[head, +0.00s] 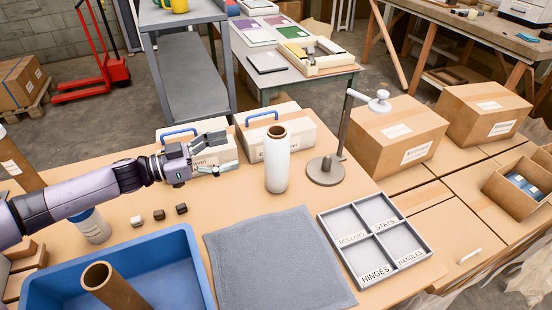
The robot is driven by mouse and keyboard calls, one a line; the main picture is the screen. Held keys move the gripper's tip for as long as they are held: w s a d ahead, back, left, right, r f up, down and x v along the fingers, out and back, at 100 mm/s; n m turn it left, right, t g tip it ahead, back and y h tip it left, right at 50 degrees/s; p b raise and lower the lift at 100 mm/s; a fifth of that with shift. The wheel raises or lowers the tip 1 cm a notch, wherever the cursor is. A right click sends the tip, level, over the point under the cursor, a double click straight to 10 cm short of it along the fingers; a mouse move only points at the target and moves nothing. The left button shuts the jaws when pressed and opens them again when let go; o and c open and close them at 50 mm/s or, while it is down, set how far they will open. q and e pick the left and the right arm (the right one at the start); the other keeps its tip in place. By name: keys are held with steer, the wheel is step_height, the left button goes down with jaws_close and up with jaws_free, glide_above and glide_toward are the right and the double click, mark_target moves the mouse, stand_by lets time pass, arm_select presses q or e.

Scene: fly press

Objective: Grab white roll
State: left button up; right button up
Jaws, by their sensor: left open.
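The white roll (277,165) stands upright on the brown table, with a brown cardboard core showing at its top. It is just behind the grey mat and left of the lamp-like stand. My left gripper (228,154) reaches in from the left, open and empty, its fingers pointing right toward the roll. In the picture a gap shows between the fingertips and the roll. My right gripper is not in view.
A grey stand (326,170) is close on the roll's right. White boxes with blue handles (300,136) are behind. A grey mat (275,262), a divided tray (348,221) and a blue bin (190,262) lie in front. Small blocks (159,215) sit below my arm.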

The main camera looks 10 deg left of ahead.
mark_target(264, 141)
arm_select(q)
steer(key=p+x, duration=0.1)
steer(key=x, duration=0.7)
steer(key=shift+p, duration=0.4)
steer(key=shift+w+d+r, duration=0.1)
steer(key=shift+w+d, duration=0.1)
steer(key=shift+d, duration=0.05)
steer(key=p+x, duration=0.1)
steer(key=x, duration=0.2)
steer(key=shift+w+d+p, duration=0.2)
steer(key=shift+d+p, duration=0.1)
steer(key=shift+p, duration=0.1)
steer(key=shift+w+d+f, duration=0.25)
steer(key=shift+d, duration=0.1)
steer(key=shift+a, duration=0.1)
steer(key=shift+c, duration=0.6)
jaws_close()
steer(key=shift+r, duration=0.15)
